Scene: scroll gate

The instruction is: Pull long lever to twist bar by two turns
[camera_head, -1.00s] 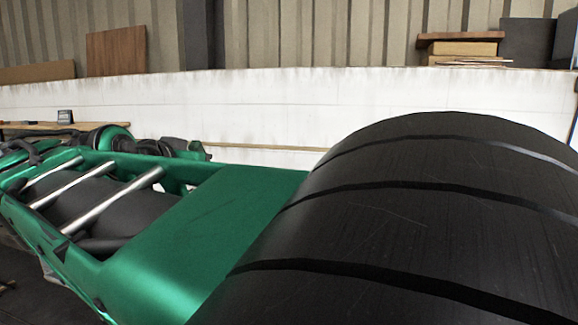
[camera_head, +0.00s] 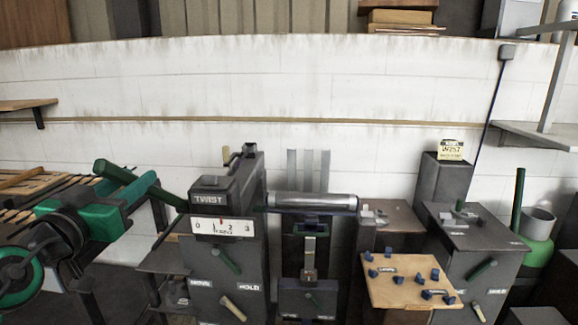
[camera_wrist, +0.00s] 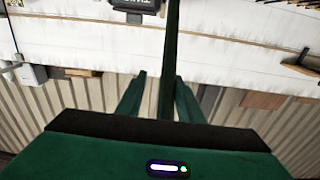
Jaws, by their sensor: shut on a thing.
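A dark housing marked TWIST (camera_head: 209,185) stands left of centre, with a white dial (camera_head: 222,226) numbered 0 to 3 below the sign. A small mark shows near the 1; its exact reading is too small to tell. A long green lever (camera_head: 170,199) slants up and left from the housing. My gripper (camera_head: 148,181) is shut on the lever, left of the housing. In the wrist view the dark green lever (camera_wrist: 173,40) runs between my two green fingers (camera_wrist: 158,90). A grey cylindrical bar (camera_head: 315,203) lies level, right of the housing.
Smaller levers show on the housing front, labelled MOVE and HOLD. A wooden board (camera_head: 410,285) with blue pegs stands at the right, with a dark cabinet (camera_head: 478,250) beyond it. A green container (camera_head: 537,240) stands far right. A white wall (camera_head: 300,85) closes the back.

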